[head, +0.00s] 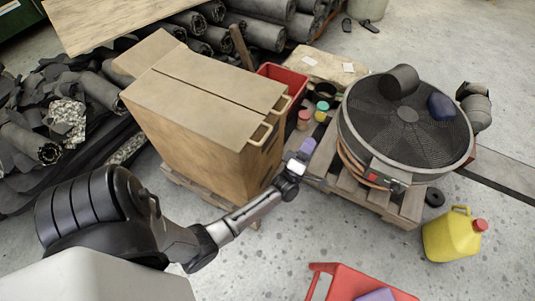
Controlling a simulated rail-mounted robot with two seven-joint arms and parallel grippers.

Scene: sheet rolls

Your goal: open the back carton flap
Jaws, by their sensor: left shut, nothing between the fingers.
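The brown carton (185,140) stands on a wooden pallet at the centre left. Its top shows two long panels (205,85) meeting at a seam, both lying flat, each with a handle-like loop at its right end. A smaller panel (150,52) sticks out at the carton's far left end. I cannot tell which panel is the back flap. My left gripper (303,151) is shut and empty, just right of the carton's near right corner and apart from the panels. My right gripper is not in view.
A round dark fan-like drum (405,135) stands on a pallet (400,210) at the right. A red bin (283,76) and small jars (304,117) sit behind my gripper. A yellow jug (452,236) and a red item (350,285) stand in front. Rolls (265,35) lie behind.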

